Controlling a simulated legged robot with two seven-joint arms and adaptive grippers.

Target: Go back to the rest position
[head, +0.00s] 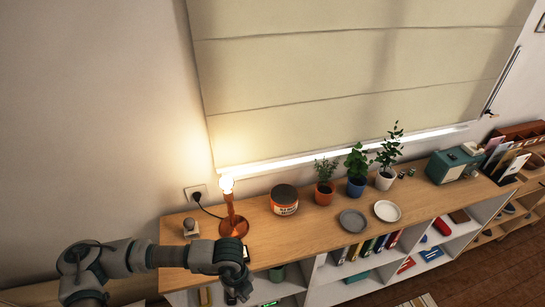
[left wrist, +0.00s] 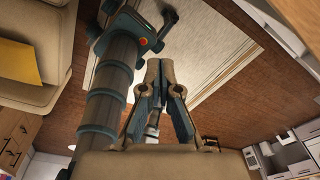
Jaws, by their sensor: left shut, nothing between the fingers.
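My left arm comes in from the lower left in the head view. Its gripper (head: 236,292) hangs at the front edge of the wooden sideboard (head: 285,233), near the base of the lit copper lamp (head: 232,224). In the left wrist view the two fingers of this gripper (left wrist: 163,68) come together at their tips, with nothing between them. My right gripper is in neither view.
A tin (head: 284,200), three potted plants (head: 357,186), two plates (head: 352,220) and a teal radio (head: 453,166) stand on the sideboard. Binders fill some shelves below. The left wrist view shows a pale rug (left wrist: 215,60) and a beige sofa (left wrist: 38,60).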

